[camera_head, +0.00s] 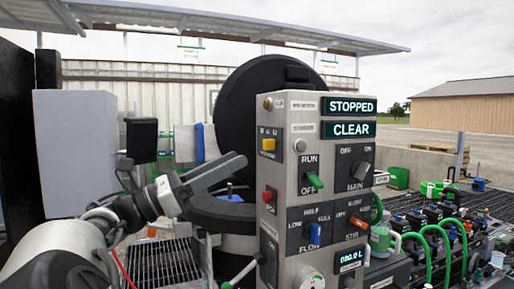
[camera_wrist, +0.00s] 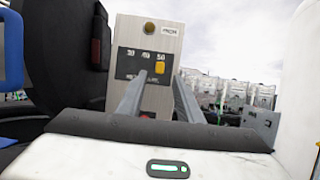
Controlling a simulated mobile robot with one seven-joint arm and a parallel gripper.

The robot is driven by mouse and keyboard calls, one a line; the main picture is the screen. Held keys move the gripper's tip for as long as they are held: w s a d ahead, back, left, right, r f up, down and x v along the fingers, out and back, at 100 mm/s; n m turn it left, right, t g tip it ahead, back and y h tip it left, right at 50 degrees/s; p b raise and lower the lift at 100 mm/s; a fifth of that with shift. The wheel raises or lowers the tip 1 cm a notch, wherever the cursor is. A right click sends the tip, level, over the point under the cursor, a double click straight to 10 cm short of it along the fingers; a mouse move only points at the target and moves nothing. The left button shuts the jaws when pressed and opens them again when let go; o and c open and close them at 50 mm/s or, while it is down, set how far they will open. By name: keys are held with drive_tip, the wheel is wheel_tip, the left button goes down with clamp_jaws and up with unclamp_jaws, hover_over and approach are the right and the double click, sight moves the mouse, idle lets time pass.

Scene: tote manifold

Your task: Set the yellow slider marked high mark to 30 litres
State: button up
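The yellow slider (camera_head: 268,144) sits on a dark scale plate on the narrow left side of the grey control box (camera_head: 300,115). In the wrist view the plate (camera_wrist: 140,65) carries marks that read 30, 40 and 50, left to right. There the yellow slider (camera_wrist: 160,68) stands at the right end, under the 50. My gripper (camera_head: 238,166) is left of the box, its fingers pointing toward that side. In the wrist view my gripper (camera_wrist: 161,90) has its two fingers apart, with nothing between them. The slider appears beyond the tips; contact is not visible.
A round yellow-brown button (camera_wrist: 149,27) sits above the scale. A red button (camera_head: 267,196) sits below it on the same side. A large black round lid (camera_head: 258,95) stands upright behind the box. The box front has switches and displays reading STOPPED and CLEAR.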

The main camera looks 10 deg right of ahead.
sight(264, 146)
drive_tip(key=x, duration=0.7)
drive_tip(key=shift+d+p, duration=0.1)
drive_tip(key=shift+p, duration=0.2)
clamp_jaws()
